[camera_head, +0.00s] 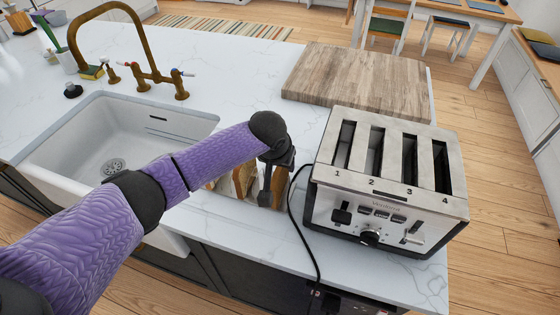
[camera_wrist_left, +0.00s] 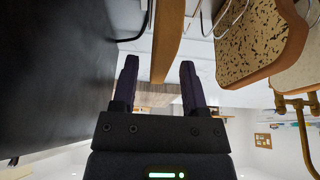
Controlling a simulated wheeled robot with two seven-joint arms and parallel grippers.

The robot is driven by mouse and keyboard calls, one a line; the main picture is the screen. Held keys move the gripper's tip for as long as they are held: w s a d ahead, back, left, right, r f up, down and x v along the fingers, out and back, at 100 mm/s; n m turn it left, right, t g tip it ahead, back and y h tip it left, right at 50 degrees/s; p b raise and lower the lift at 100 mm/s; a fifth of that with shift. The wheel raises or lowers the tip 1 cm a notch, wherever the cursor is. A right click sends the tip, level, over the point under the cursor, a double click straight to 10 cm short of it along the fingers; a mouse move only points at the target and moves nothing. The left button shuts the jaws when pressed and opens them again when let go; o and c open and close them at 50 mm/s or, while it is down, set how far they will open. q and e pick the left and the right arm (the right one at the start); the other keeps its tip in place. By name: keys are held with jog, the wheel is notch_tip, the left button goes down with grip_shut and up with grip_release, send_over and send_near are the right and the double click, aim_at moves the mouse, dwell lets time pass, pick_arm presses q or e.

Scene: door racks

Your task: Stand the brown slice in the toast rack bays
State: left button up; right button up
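Several slices (camera_head: 243,179) stand upright at the counter's front edge in the head view, partly hidden by my left arm. My left gripper (camera_head: 268,185) points down over them. In the left wrist view a brown slice (camera_wrist_left: 169,35) stands edge-on, its near end between the two fingertips of my left gripper (camera_wrist_left: 158,88). The fingers are apart, with a visible gap on each side of the slice. A paler, speckled slice (camera_wrist_left: 262,42) stands to the right. Thin wires of the toast rack (camera_wrist_left: 151,18) show beside the slices. Most of the rack is hidden. My right gripper is not in view.
A four-slot toaster (camera_head: 387,180) stands just right of the slices, its black cord (camera_head: 300,225) between them. A wooden board (camera_head: 358,80) lies behind it. A white sink (camera_head: 110,145) with a brass tap (camera_head: 148,68) is at left.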

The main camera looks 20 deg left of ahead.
pick_arm(q)
jog(key=shift+r, duration=0.1)
jog(key=p+v, duration=0.2)
jog(key=v, duration=0.8)
jog(key=shift+p, duration=0.4)
jog(key=shift+s, duration=0.1)
